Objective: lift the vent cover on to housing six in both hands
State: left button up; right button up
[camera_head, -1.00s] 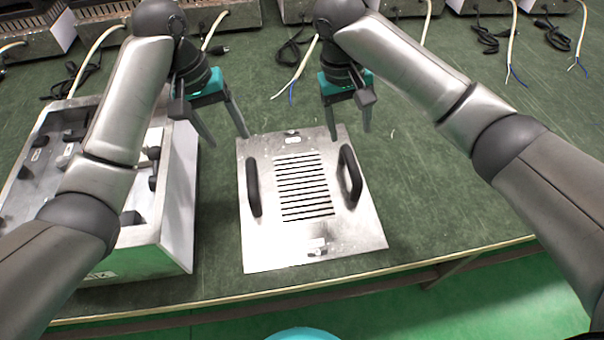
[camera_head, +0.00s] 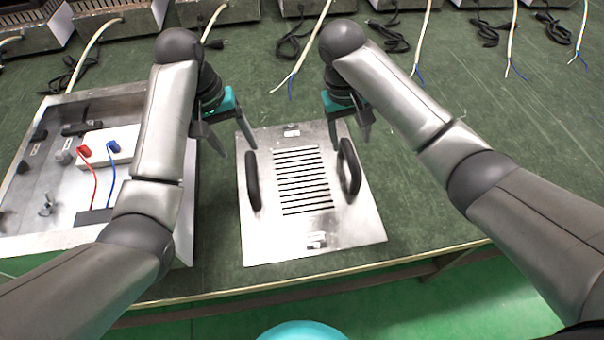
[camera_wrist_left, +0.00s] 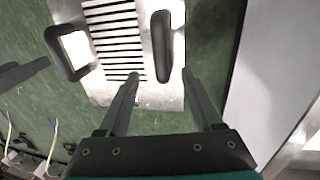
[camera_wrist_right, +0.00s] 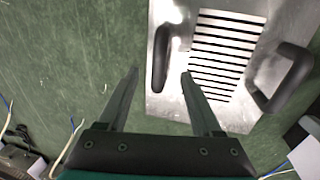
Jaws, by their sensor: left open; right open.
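The vent cover (camera_head: 350,220) is a flat metal plate with slots and two black handles, lying on the green table. My left gripper (camera_head: 237,149) is open above the far end of the left handle (camera_head: 253,181). In the left wrist view, that handle (camera_wrist_left: 162,45) lies ahead, in line with the gap between the fingers. My right gripper (camera_head: 350,144) is open by the far end of the right handle (camera_head: 349,167); in the right wrist view, this handle (camera_wrist_right: 160,55) lies likewise. An open metal housing (camera_head: 30,240) stands left of the cover, partly hidden by my left arm; no number is readable.
The housing holds a white block (camera_head: 122,143) with red and blue wires. Several metal units with loose cables line the table's back edge. The table (camera_head: 450,190) is clear right of the cover. The table's front edge (camera_head: 420,262) runs close below the cover.

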aim_at(249, 166)
pick_arm(q)
jog(key=f, duration=0.3)
jog(key=d+f, duration=0.1)
jog(key=f, duration=0.5)
jog(key=shift+d+f, duration=0.35)
jog(key=shift+d, duration=0.05)
pick_arm(e)
jog(key=f, duration=0.3)
jog(key=d+f, duration=0.1)
jog(key=f, duration=0.2)
jog(key=d+f, duration=0.1)
jog(key=f, duration=0.2)
jog(key=shift+w+f, duration=0.1)
jog(key=shift+f, duration=0.25)
pick_arm(q)
jog(key=shift+c, duration=0.4)
pick_arm(e)
jog(key=shift+c, duration=0.4)
pick_arm(q)
jog(key=shift+w, duration=0.1)
grip_shut()
pick_arm(e)
grip_shut()
pick_arm(q)
jog(key=shift+r, duration=0.15)
pick_arm(e)
jog(key=shift+r, duration=0.1)
